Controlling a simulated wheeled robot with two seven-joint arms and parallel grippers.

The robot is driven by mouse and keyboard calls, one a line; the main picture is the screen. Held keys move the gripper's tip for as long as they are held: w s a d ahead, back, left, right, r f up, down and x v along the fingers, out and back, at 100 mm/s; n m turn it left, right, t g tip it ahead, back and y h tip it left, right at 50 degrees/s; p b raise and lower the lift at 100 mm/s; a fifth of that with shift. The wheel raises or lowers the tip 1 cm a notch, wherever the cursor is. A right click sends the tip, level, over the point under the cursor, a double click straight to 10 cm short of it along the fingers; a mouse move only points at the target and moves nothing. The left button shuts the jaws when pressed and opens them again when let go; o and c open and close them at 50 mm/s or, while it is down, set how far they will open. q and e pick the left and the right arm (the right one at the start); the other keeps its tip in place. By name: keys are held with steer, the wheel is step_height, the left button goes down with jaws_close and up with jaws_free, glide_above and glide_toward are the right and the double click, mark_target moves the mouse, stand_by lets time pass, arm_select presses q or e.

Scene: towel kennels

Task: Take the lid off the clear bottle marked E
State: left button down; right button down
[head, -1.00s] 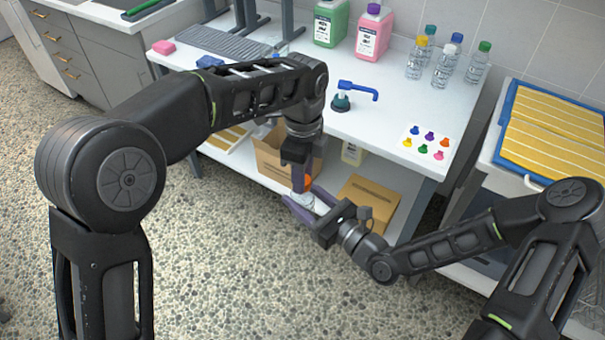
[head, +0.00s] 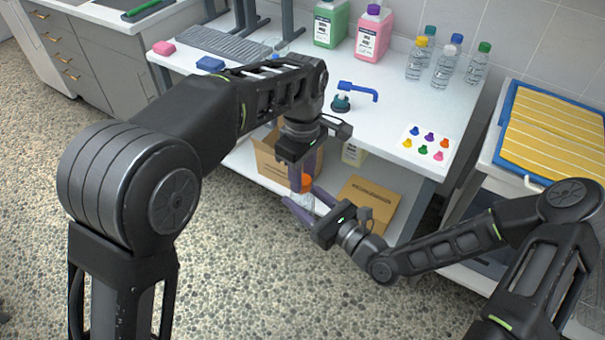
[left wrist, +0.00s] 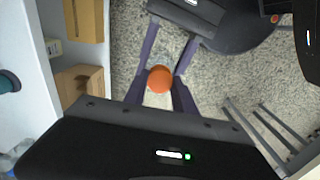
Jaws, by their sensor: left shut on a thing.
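The clear bottle (head: 301,199) hangs upright in front of the bench's lower shelf, between the fingers of my right gripper (head: 308,203), which is shut on it. Its orange lid (head: 306,181) is at the top, between the purple fingers of my left gripper (head: 305,177), which is shut on it. The lid (left wrist: 160,78) shows as a round orange disc in the left wrist view, with the bottle mostly hidden beneath it. I cannot tell whether lid and bottle still touch. No letter E is readable.
Bottles with yellow, blue and green caps (head: 483,62) stand at the back right of the white bench (head: 300,65). Cardboard boxes (head: 368,203) sit on the lower shelf.

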arm_select(q)
steer(key=n, duration=0.5)
steer(key=shift+r, duration=0.3)
stand_by(0.5)
steer(key=shift+r, duration=0.85)
steer(key=shift+r, duration=0.1)
steer(key=shift+r, duration=1.9)
